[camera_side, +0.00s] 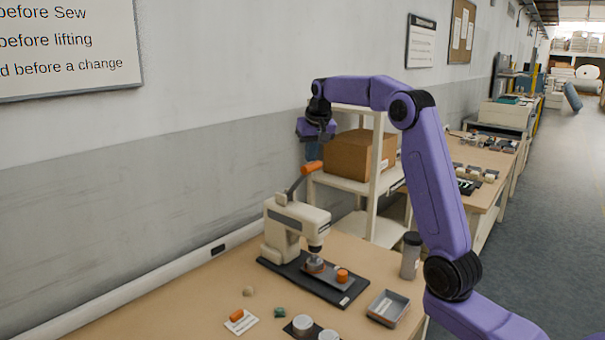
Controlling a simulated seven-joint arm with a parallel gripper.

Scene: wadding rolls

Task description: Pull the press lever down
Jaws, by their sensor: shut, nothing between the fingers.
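The press (284,228) is a cream machine on a dark base plate (327,286) at the back of the near table. Its lever (297,184) is a dark arm that slants up to the right and ends in an orange handle (311,168). The lever stands raised. My gripper (313,155) hangs from my purple arm just above the orange handle, pointing down, shut and empty. Its fingertips are small and dark here, and I cannot tell whether they touch the handle. An orange cylinder (342,275) and a round piece (314,265) sit under the press head.
A shelf (376,160) with a cardboard box (359,154) stands close behind my gripper. On the table (205,290) are a grey tray (388,307), a dark-lidded jar (411,255), an orange piece on a white card (241,321) and small lumps. The wall runs along the left.

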